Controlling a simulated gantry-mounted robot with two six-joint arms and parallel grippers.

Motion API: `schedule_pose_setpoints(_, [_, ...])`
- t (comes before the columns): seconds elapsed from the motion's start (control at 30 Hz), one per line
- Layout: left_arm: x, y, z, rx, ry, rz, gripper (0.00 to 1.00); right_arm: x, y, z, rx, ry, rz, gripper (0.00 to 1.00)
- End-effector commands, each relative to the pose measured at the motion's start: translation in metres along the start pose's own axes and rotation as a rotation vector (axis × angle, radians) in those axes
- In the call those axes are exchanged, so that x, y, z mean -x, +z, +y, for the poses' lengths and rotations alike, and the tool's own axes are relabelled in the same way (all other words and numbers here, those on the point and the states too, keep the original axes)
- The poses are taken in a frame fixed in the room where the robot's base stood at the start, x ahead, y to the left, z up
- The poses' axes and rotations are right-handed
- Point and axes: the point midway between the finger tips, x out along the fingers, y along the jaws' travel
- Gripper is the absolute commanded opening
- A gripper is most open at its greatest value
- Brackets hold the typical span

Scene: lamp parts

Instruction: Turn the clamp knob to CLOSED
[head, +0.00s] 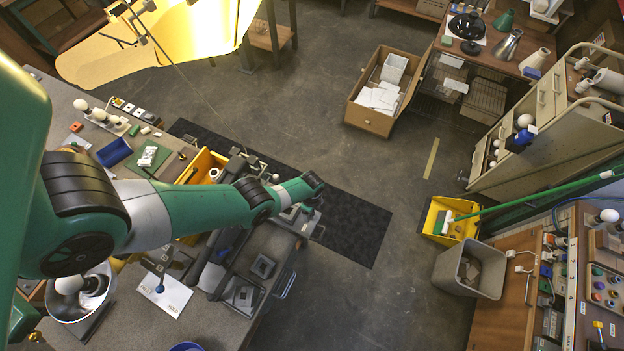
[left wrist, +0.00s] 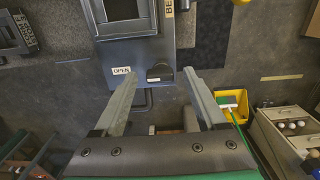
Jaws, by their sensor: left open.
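The clamp knob (left wrist: 160,73), a dark rounded knob, sits on the edge of a grey fixture (left wrist: 133,52) in the left wrist view. A white OPEN label (left wrist: 122,71) is left of the knob. The spot right of the knob is partly covered by a finger, so I cannot read a CLOSED label. My left gripper (left wrist: 159,78) is open, with one finger on each side of the knob. I cannot tell whether either finger touches it. In the head view my left arm reaches across the bench, and its wrist hides most of the clamp. My right gripper is not seen.
The workbench (head: 215,318) holds a yellow bin (head: 204,162), a metal bowl (head: 80,305) with bulbs and a white card (head: 165,293).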

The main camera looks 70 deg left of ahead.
Motion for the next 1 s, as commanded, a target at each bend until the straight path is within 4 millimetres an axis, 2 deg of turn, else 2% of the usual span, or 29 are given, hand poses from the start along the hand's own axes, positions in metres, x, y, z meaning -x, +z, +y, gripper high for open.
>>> schedule_pose_setpoints(0.1, [0.0008,-0.0001,0.0,0.0,0.0,0.0,0.74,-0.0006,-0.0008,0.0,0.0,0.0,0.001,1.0])
schedule_pose_setpoints(0.5, [0.0008,-0.0002,0.0,-0.001,0.0,0.0,0.02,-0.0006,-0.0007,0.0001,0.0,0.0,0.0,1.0])
schedule_pose_setpoints(1.0, [0.0008,-0.0005,0.0,0.078,0.0,0.0,0.0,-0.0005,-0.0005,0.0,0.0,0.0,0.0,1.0])
